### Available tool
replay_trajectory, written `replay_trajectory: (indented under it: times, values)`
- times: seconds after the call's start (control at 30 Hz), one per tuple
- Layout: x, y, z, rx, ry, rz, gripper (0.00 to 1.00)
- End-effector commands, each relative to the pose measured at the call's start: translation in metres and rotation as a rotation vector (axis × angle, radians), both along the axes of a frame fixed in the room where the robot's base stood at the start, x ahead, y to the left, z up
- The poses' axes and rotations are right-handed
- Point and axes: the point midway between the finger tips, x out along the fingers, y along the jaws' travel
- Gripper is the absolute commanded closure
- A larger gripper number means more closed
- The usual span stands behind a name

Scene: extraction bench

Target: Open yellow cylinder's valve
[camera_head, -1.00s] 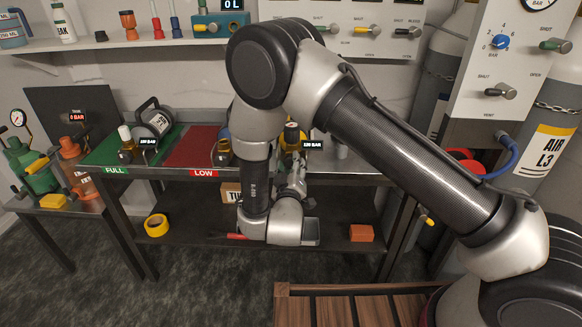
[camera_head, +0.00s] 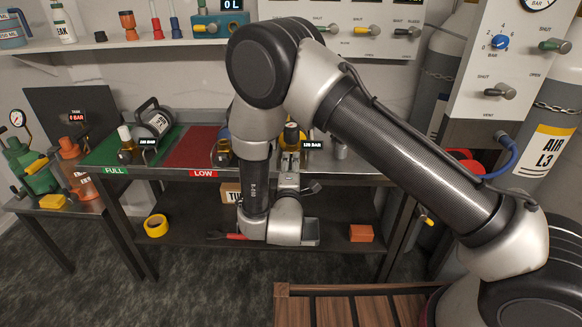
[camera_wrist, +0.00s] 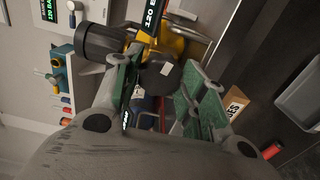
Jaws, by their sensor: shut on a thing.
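The yellow cylinder (camera_head: 291,146) stands upright on the bench behind my wrist, with a dark top and a display beside it that seems to read 120 BAR. My gripper (camera_head: 290,165) is at its front, partly hidden by my arm. In the wrist view, my gripper's (camera_wrist: 165,74) green-padded fingers are on either side of a dark rounded part (camera_wrist: 161,77), apparently the valve knob, and are shut on it. The yellow body (camera_wrist: 176,45) shows behind, with a black cylindrical part beside it. The exact finger contact and the valve's setting cannot be told.
Other small cylinders stand on the bench near the green FULL mat (camera_head: 105,153) and red LOW mat (camera_head: 192,150). The lower shelf holds yellow tape (camera_head: 156,225), a red-handled tool (camera_head: 236,236) and an orange block (camera_head: 361,233). A wall panel (camera_head: 345,42) rises behind.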

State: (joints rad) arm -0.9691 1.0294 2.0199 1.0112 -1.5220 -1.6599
Motion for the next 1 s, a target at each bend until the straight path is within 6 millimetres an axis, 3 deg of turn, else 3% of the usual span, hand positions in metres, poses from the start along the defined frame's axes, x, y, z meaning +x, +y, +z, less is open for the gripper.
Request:
replay_trajectory:
  times: [0.4, 0.93, 0.97, 1.0]
  values:
    - [-0.0012, -0.0012, -0.0022, -0.183, 0.014, 0.0, 0.82]
    - [-0.0011, -0.0012, -0.0022, -0.206, 0.014, 0.0, 0.82]
    - [-0.0011, -0.0012, -0.0022, -0.206, 0.014, 0.0, 0.55]
    - [-0.0011, -0.0012, -0.0021, -0.206, 0.014, 0.0, 0.47]
